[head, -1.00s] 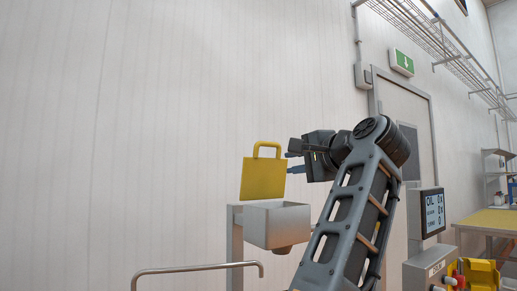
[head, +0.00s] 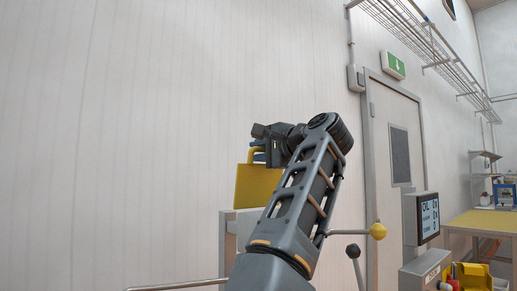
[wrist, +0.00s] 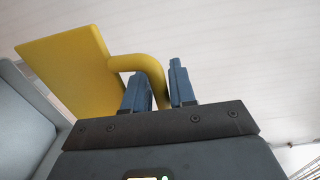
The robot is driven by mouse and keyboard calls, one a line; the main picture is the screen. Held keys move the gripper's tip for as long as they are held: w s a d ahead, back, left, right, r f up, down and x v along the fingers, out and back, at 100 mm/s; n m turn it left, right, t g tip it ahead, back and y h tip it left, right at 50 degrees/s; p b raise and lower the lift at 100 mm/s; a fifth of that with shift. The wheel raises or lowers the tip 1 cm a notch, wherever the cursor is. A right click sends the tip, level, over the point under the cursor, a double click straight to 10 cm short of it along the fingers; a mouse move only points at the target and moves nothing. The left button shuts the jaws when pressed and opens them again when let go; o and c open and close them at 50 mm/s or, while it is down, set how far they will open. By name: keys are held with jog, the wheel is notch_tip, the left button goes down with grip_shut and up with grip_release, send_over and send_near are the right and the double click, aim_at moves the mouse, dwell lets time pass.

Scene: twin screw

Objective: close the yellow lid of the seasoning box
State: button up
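The yellow lid (head: 257,186) of the seasoning box stands raised, a flat plate with a loop handle on its edge. In the wrist view the lid (wrist: 68,62) is at the upper left and its handle (wrist: 140,62) curves down between my fingers. My gripper (wrist: 160,82) has its two blue fingers close on either side of the handle and looks shut on it. In the head view my gripper (head: 259,147) is at the lid's top, and my arm hides part of the lid and box. The grey box (head: 238,222) is below the lid.
A metal rail (head: 180,285) runs low in front of the box. A lever with a yellow knob (head: 378,231) and a screen (head: 429,216) stand to the right. A door is behind them. The wall left of the lid is clear.

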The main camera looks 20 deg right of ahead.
jog(key=shift+w, duration=0.15)
jog(key=shift+c, duration=0.4)
grip_shut()
